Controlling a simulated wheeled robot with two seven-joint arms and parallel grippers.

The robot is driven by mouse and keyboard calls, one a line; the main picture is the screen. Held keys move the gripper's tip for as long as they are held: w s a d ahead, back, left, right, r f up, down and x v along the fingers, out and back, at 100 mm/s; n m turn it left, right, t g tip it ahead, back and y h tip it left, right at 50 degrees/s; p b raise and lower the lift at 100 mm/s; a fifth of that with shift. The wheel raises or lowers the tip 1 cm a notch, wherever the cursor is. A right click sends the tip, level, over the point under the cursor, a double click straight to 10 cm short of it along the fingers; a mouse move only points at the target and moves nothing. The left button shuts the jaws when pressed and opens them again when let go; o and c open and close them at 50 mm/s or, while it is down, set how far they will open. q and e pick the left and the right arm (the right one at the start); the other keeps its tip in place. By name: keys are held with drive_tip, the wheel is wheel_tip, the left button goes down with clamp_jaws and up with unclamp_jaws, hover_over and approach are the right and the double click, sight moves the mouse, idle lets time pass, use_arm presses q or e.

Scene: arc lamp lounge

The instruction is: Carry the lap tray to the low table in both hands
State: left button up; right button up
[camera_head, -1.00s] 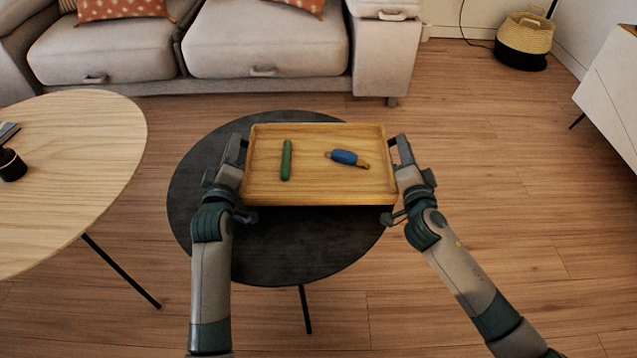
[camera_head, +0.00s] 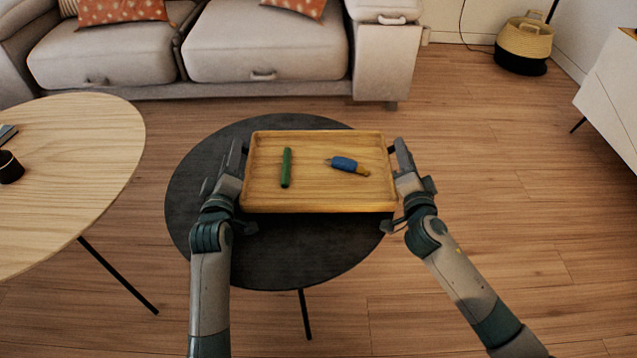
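The lap tray (camera_head: 320,204) is a pale wooden rectangle with a raised rim. It is level over the round dark low table (camera_head: 300,262); I cannot tell whether its underside touches the tabletop. A green stick-shaped thing (camera_head: 286,168) lies in the tray's left half. A blue thing with a tan end (camera_head: 346,164) lies right of the tray's middle. My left gripper (camera_head: 240,152) is shut on the tray's left side, and my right gripper (camera_head: 396,152) is shut on its right side. The fingertips are partly hidden at the rim.
A larger pale wood table (camera_head: 80,170) stands at the left with a dark cup (camera_head: 10,167) at its edge. A light sofa (camera_head: 265,45) is behind. A basket (camera_head: 524,46) and a white cabinet (camera_head: 612,100) are at the right. Wood floor is clear at the right.

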use_arm(q)
drive_tip(key=s, duration=1.1)
drive_tip(key=shift+s, duration=0.1)
use_arm(e)
drive_tip(key=shift+s, duration=0.1)
drive_tip(key=s, duration=1.1)
drive_tip(key=shift+s, duration=0.4)
